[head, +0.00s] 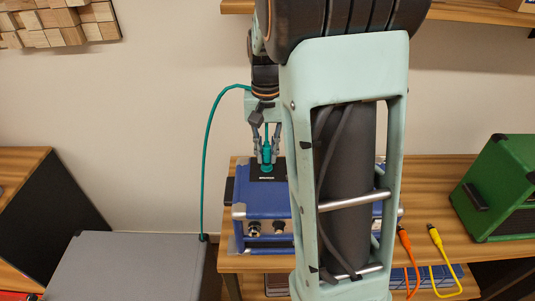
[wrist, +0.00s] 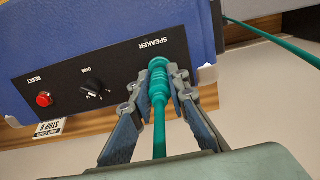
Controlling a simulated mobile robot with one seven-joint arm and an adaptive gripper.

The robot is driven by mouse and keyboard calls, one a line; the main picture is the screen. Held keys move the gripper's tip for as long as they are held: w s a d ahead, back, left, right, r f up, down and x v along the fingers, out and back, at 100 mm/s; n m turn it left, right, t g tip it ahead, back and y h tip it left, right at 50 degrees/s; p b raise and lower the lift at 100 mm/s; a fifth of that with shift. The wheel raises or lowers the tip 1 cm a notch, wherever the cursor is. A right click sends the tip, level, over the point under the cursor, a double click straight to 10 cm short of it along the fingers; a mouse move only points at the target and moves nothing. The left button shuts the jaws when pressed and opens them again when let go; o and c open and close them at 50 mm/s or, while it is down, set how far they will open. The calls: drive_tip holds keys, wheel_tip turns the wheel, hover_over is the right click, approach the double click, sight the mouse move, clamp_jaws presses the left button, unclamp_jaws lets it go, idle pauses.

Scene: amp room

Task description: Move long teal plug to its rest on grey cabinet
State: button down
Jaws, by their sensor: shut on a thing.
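The long teal plug (wrist: 159,92) is held between the fingers of my gripper (wrist: 162,84), which is shut on it. In the wrist view its tip end meets the black panel of the blue amp (wrist: 130,10) beside the SPEAKER label; how deep it sits in the jack is hidden. In the head view my gripper (head: 266,155) points down over the amp's top panel, with the plug (head: 267,168) upright between the fingers. Its teal cable (head: 207,150) arcs left and down to the grey cabinet (head: 140,268). The rest on the cabinet is not distinguishable.
My arm hides the middle of the wooden table (head: 430,175). A green amp (head: 500,185) stands at the right. An orange plug (head: 404,240) and a yellow plug (head: 435,237) with cables are at the table's front edge. The grey cabinet's top looks mostly clear.

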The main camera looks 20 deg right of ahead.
sight(267, 142)
drive_tip(key=shift+r+p, duration=2.15)
drive_tip(key=shift+r, duration=0.7)
drive_tip(key=shift+f, duration=0.1)
